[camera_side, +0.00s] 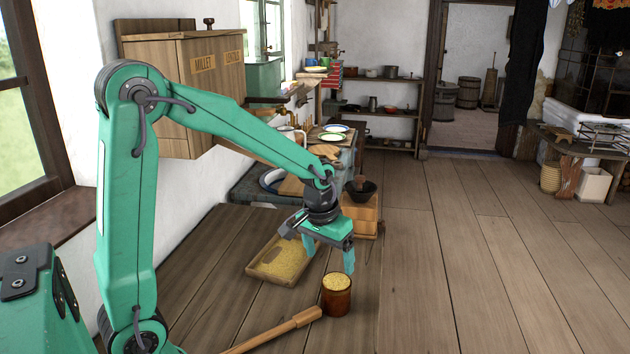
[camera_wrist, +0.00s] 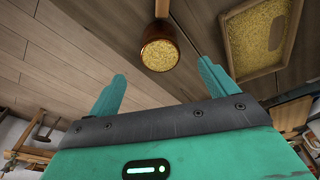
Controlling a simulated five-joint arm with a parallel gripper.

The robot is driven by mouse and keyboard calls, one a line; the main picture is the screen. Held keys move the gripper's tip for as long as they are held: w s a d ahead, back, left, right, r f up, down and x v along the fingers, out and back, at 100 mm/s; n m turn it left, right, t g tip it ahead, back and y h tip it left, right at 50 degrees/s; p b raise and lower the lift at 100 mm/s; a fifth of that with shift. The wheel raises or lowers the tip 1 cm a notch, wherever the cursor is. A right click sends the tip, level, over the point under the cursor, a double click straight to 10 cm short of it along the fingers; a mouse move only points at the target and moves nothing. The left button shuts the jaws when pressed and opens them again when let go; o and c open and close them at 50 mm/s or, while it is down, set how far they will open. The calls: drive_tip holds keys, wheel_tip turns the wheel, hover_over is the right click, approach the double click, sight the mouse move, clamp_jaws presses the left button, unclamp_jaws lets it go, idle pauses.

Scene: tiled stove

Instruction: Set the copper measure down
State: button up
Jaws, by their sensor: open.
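The copper measure (camera_side: 337,299) is a small reddish-brown cup, filled to near its rim with yellow grain. It stands upright on the wooden plank surface in the side view. It also shows in the wrist view (camera_wrist: 160,32), just beyond the gap between the fingertips. My gripper (camera_side: 329,257) is open and empty, with its green fingers pointing down above and slightly behind the measure, apart from it. In the wrist view, both fingers of the gripper (camera_wrist: 162,72) are spread with nothing between them.
A shallow wooden tray of grain (camera_side: 281,261) lies behind and left of the measure. A wooden handle (camera_side: 275,330) ends close to the measure's left side. A wooden box with a dark bowl (camera_side: 361,191) stands behind the gripper. The planks to the right are clear.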

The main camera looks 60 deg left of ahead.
drive_tip(key=shift+s+r, duration=0.1)
drive_tip(key=s+d+r+m+t, duration=0.1)
drive_tip(key=s+d+r, duration=0.1)
drive_tip(key=s+r, duration=0.3)
drive_tip(key=s+d+r+m+t, duration=0.2)
drive_tip(key=s+r, duration=0.3)
drive_tip(key=s, duration=0.6)
drive_tip(key=shift+s+d+r+t, duration=0.25)
drive_tip(key=shift+s+r+t, duration=0.05)
drive_tip(key=shift+s, duration=0.05)
idle(1.0)
